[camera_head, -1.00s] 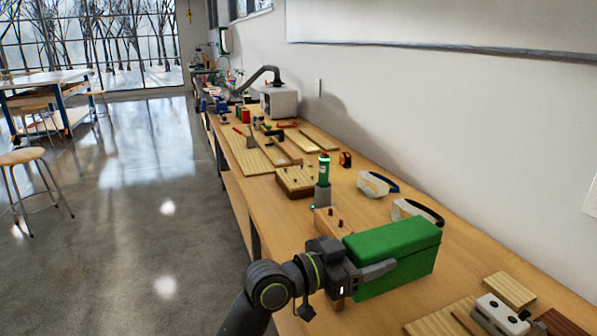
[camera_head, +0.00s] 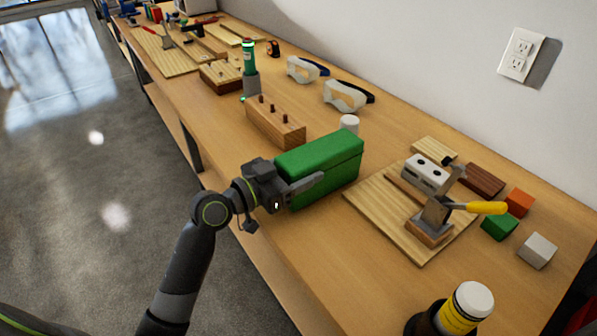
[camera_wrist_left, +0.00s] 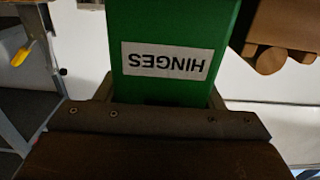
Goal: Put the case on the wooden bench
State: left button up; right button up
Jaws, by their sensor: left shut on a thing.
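The green case (camera_head: 322,158) is a long box with a lid, at the near edge of the wooden bench (camera_head: 298,232). My left gripper (camera_head: 304,186) is shut on its near end, coming from the left. In the left wrist view the case (camera_wrist_left: 178,25) fills the top middle and carries a white label reading HINGES, upside down in the picture. The case looks level and is over or on the bench top; I cannot tell whether its underside touches. My right gripper is not in view.
A wooden block with pegs (camera_head: 276,122) stands just behind the case, and a small white cylinder (camera_head: 349,123) beyond it. To the right lie a slatted board (camera_head: 370,215), a yellow-handled clamp (camera_head: 487,207) and small blocks. A capped bottle (camera_head: 465,307) is nearest.

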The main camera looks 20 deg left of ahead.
pick_arm(q)
jog(key=shift+f, duration=0.15)
jog(key=shift+f, duration=0.1)
jog(key=o, duration=0.8)
jog(key=shift+f, duration=0.1)
jog(key=shift+o, duration=2.4)
jog(key=shift+r, duration=0.2)
